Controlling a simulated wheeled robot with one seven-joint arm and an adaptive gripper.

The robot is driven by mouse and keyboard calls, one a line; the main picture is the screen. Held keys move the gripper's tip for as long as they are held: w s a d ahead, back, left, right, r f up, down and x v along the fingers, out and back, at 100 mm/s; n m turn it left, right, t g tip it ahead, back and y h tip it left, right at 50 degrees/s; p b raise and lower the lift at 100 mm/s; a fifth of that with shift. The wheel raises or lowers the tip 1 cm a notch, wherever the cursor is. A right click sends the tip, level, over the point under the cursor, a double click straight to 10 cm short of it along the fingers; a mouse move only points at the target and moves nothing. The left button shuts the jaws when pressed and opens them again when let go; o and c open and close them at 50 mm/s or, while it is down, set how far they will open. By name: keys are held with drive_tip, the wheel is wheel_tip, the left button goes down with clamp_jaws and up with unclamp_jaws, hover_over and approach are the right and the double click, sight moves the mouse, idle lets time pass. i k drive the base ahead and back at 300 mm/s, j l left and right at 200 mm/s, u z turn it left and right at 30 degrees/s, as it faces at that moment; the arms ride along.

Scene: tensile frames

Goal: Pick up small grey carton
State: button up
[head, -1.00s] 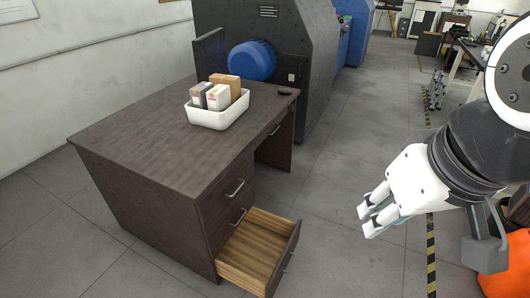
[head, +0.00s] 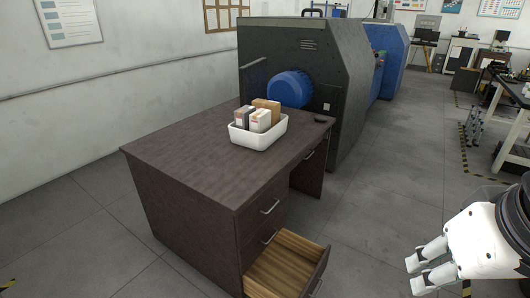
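Several small cartons stand in a white tray (head: 263,139) on the far part of the brown desk. A small greyish carton (head: 243,117) with a dark side is at the left in the tray. A whiter carton (head: 259,121) stands to its right, and a brown one (head: 268,106) is behind them. The tray wall hides their lower parts. My gripper (head: 415,274) is at the lower right, well away from the desk and cartons. Its two white fingers are apart, with nothing visible between them.
The desk top (head: 190,165) is mostly bare, with a small dark item (head: 321,119) near its right corner. An open, empty-looking wooden drawer (head: 283,268) sticks out at the desk's front. A dark machine (head: 300,60) stands behind. Grey floor (head: 385,190) is clear to the right.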

sight(242, 115)
drive_tip(key=i+j+u, duration=0.25)
drive_tip(key=j+u, duration=0.2)
drive_tip(key=j, duration=0.15)
drive_tip(key=i+j+u, duration=1.1)
drive_tip(key=i, duration=0.25)
drive_tip(key=i+j+u, duration=0.2)
drive_tip(key=i, duration=0.3)
drive_tip(key=i+j+u, duration=0.1)
drive_tip(key=i+u, duration=0.15)
drive_tip(key=i, duration=0.3)
drive_tip(key=i+z, duration=0.25)
drive_tip(key=i, duration=0.2)
drive_tip(key=i+j+z, duration=0.1)
drive_tip(key=i+z, duration=0.2)
drive_tip(key=i, duration=0.15)
drive_tip(key=i+z, duration=0.15)
drive_tip(key=z, duration=0.3)
drive_tip(key=i+z, duration=0.15)
drive_tip(key=z, duration=0.25)
drive_tip(key=i+z, duration=0.15)
drive_tip(key=z, duration=0.3)
drive_tip(key=i+j+z, duration=0.15)
drive_tip(key=z, duration=0.25)
drive_tip(key=i+j+z, duration=0.1)
drive_tip(key=z, duration=0.3)
drive_tip(key=i+j+z, duration=0.2)
drive_tip(key=z, duration=0.2)
drive_tip(key=i, duration=0.1)
